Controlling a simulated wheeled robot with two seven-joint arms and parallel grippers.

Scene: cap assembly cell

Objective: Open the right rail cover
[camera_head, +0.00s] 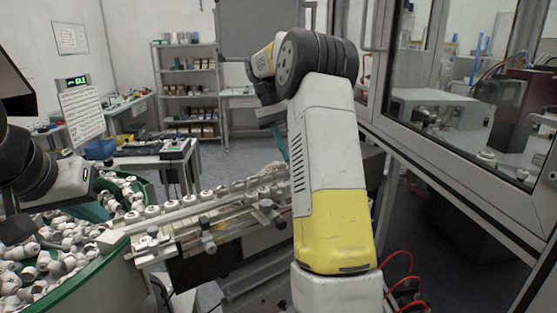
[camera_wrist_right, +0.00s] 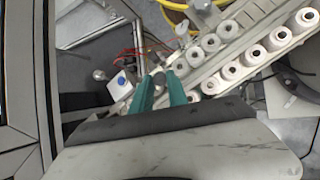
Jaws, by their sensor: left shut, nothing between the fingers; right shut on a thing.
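The rail (camera_head: 195,212) runs from the bowl toward the right with a row of white caps on it. In the right wrist view, two rows of white caps (camera_wrist_right: 230,72) sit in parallel tracks. My right gripper (camera_wrist_right: 161,78) has its green fingers at the lower left end of these tracks, closed on a small pale part that seems to belong to the right rail cover. The cover's outline and angle are unclear. In the head view my right forearm hides most of that spot; a teal finger (camera_head: 280,142) shows beside it. My left gripper (camera_head: 82,182) is shut and empty above the bowl, away from the rail.
A green-rimmed bowl (camera_head: 88,272) full of white caps stands at the lower left. A glazed machine frame (camera_head: 450,150) closes off the right side. Red cables (camera_head: 400,285) hang near the lower right. A shelf (camera_head: 190,90) and workbench stand behind, with open floor between.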

